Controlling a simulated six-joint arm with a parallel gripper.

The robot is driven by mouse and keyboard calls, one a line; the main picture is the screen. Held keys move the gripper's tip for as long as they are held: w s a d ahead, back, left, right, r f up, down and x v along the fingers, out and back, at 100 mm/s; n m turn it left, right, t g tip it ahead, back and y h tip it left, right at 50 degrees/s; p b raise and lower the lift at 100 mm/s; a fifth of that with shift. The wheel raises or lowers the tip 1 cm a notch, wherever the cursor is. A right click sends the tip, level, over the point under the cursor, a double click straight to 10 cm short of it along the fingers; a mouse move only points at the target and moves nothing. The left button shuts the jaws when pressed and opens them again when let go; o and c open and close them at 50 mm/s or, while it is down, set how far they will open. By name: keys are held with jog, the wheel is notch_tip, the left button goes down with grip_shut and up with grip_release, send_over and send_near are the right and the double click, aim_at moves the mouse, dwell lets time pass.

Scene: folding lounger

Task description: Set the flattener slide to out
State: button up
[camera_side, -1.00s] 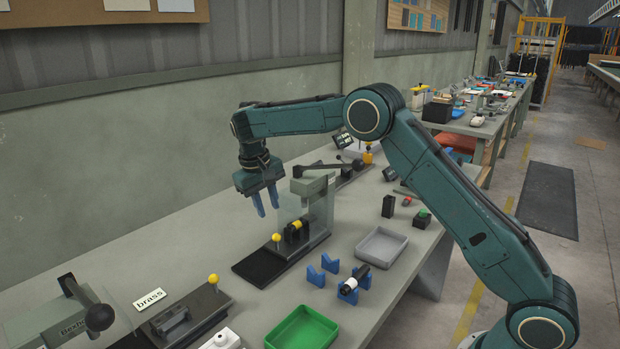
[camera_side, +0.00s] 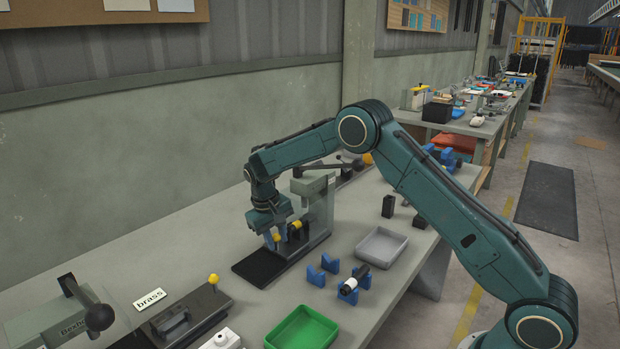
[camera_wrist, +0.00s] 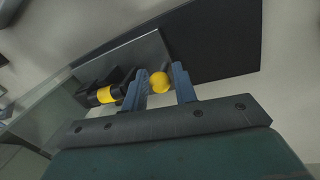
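A bench device with a clear guard (camera_side: 321,212), which I take to be the flattener, stands mid-bench with a flat black plate (camera_side: 258,268) in front. A round yellow knob (camera_side: 277,238) sits at the near side of the guard. My gripper (camera_wrist: 161,76) points down over it, with its two blue fingers on either side of the knob. The fingers are spread about as wide as before, and I see no clear grip. In the wrist view the yellow knob (camera_wrist: 160,82) lies between the fingertips, beside a black part with a yellow band (camera_wrist: 108,94).
A grey tray (camera_side: 382,244), blue V-shaped supports (camera_side: 322,270) and a green tray (camera_side: 301,329) lie to the right and front. Another device with a yellow knob (camera_side: 213,279) stands front left beside a "brass" label (camera_side: 150,299). The guard is close to my fingers.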

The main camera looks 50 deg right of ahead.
grip_shut()
jog(key=a, duration=1.3)
jog(key=shift+a, duration=0.35)
grip_release()
jog(key=shift+r, duration=0.1)
notch_tip(320, 180, up, 12)
jog(key=a, duration=0.2)
jog(key=shift+w+f, duration=0.2)
jog(key=shift+a, duration=0.1)
